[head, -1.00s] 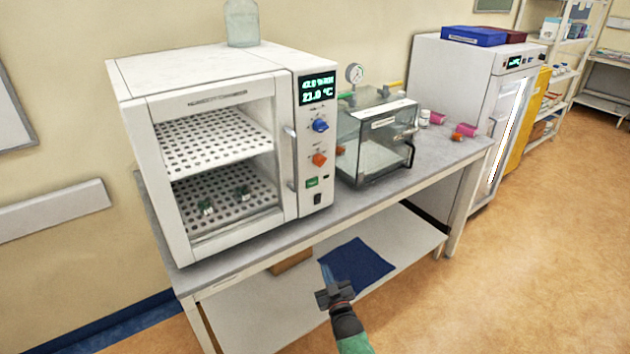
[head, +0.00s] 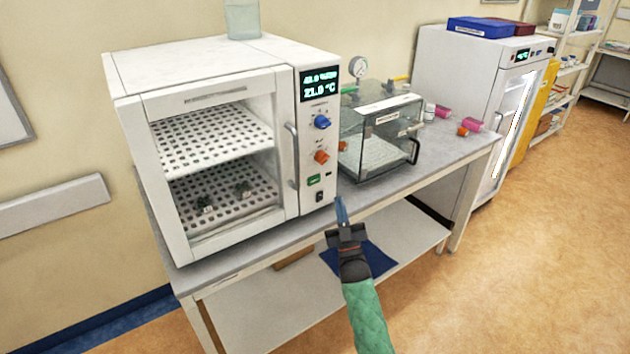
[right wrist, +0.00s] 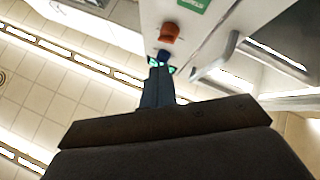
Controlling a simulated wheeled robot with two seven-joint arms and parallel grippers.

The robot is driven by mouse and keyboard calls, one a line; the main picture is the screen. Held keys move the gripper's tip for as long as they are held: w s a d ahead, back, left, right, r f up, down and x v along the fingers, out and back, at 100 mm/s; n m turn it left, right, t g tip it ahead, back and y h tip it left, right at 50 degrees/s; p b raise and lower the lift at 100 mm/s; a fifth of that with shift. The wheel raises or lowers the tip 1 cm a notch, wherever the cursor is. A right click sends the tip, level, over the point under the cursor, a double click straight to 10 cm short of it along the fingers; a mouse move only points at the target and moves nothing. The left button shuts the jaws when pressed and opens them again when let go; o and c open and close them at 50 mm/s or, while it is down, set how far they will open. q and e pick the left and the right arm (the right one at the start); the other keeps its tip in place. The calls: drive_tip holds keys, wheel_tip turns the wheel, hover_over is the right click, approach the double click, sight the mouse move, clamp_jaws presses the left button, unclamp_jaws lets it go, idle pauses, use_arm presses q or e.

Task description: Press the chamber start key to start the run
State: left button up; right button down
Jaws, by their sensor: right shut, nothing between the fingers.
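The white chamber (head: 205,60) stands on the bench, with a control panel on its right side. The green start key (head: 314,180) sits low on that panel, under the orange knob (head: 321,157) and the blue knob (head: 321,122). The lit display (head: 320,85) reads about 21.0 °C. My right gripper (head: 341,203) is shut and empty, its fingers pointing up, in front of and to the right of the key, apart from it in the picture. In the right wrist view the green key (right wrist: 193,4) shows at the top edge, near the orange knob (right wrist: 170,32); the fingers partly hide the display. My left gripper is not in view.
A black rocker switch (head: 319,196) is below the key. The chamber's door handle (head: 292,155) stands out just left of the panel. A clear vacuum box (head: 375,145) with a gauge stands to the right. The bench's front edge (head: 290,243) is near my right arm.

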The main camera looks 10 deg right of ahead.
sight(314, 180)
use_arm(q)
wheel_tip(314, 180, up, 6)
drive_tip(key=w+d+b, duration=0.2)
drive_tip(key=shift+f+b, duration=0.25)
drive_tip(key=shift+b, duration=0.1)
use_arm(e)
drive_tip(key=w+a, duration=0.3)
drive_tip(key=w, duration=0.5)
drive_tip(key=shift+w, duration=0.15)
idle(0.8)
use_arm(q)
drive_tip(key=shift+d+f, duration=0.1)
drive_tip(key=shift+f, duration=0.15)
use_arm(e)
drive_tip(key=shift+w, duration=0.1)
idle(0.5)
